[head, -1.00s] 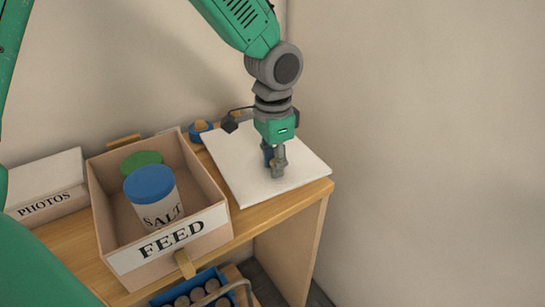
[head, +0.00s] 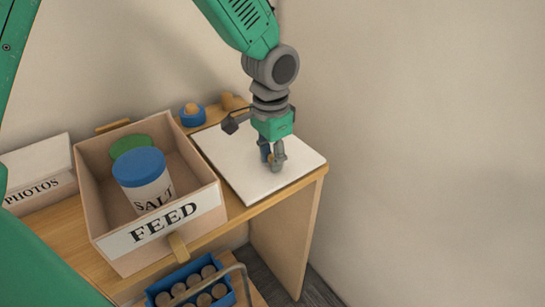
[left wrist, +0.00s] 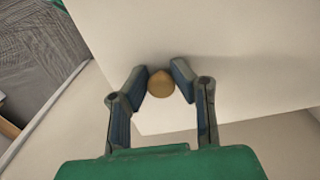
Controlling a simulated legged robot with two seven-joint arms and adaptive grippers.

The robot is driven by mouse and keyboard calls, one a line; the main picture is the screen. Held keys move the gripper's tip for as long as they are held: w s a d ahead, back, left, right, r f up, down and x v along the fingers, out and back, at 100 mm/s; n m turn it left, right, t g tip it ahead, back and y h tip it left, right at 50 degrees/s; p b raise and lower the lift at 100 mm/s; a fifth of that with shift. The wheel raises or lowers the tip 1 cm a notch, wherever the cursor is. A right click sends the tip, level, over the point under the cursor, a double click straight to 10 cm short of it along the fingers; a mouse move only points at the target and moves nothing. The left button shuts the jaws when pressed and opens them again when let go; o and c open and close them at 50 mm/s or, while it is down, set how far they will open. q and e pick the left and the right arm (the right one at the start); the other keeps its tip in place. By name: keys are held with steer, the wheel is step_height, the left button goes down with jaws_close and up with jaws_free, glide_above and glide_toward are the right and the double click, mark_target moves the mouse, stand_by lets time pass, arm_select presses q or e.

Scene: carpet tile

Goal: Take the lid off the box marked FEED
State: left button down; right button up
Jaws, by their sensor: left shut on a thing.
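The box marked FEED (head: 205,203) stands open-topped on the wooden table. Inside it are a white SALT jar with a blue cap (head: 140,167) and a green-topped item (head: 130,144) partly behind the jar. A flat white lid (head: 225,160) is right of the box, at the table's right end, apart from the box and apparently lying on the tabletop. My left gripper (head: 272,160) points down over the lid and is shut on its small round tan knob. The knob (left wrist: 160,84) shows between the fingers (left wrist: 160,80) in the left wrist view. My right gripper is not in view.
A white PHOTOS box (head: 40,165) stands left of the FEED box. A small blue item (head: 192,114) is behind the lid. A blue crate of cylinders (head: 195,291) sits below the table's front edge. A wall rises behind and to the right.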

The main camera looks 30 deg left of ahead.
arm_select(q)
steer(key=shift+d+f, duration=0.15)
steer(key=shift+f, duration=0.25)
steer(key=c, duration=1.3)
jaws_free()
steer(key=shift+r, duration=0.1)
step_height(320, 180, up, 12)
steer(key=shift+f, duration=0.2)
